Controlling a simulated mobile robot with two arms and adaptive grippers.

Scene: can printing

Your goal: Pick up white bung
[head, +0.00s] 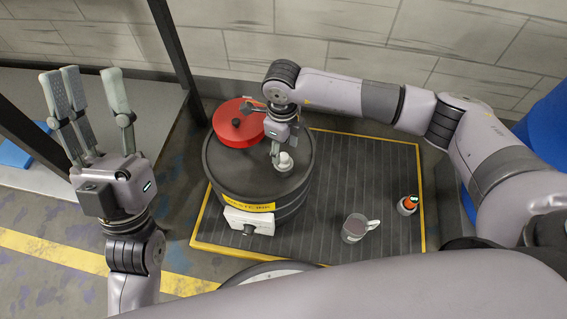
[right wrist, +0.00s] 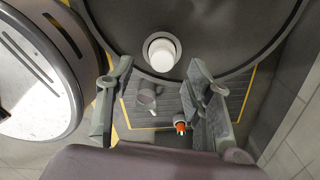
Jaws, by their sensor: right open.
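The white bung (head: 286,160) sits upright in a round opening on the lid of a dark drum (head: 233,175). In the right wrist view the bung (right wrist: 162,55) shows near the top middle, just beyond the fingertips. My right gripper (head: 262,128) is open and empty over the drum lid, close to the bung; whether a finger touches it I cannot tell. Its spread fingers (right wrist: 158,70) also show in the right wrist view. My left gripper (head: 88,77) is open and empty at the left, fingers pointing up, well away from the drum.
A red round lid (head: 238,124) with a black knob is at the drum's back edge. A grey mug (head: 355,227) and a small orange-topped item (head: 408,204) stand on the yellow-edged ribbed platform (head: 390,165). A dark frame post (head: 176,48) rises behind the drum.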

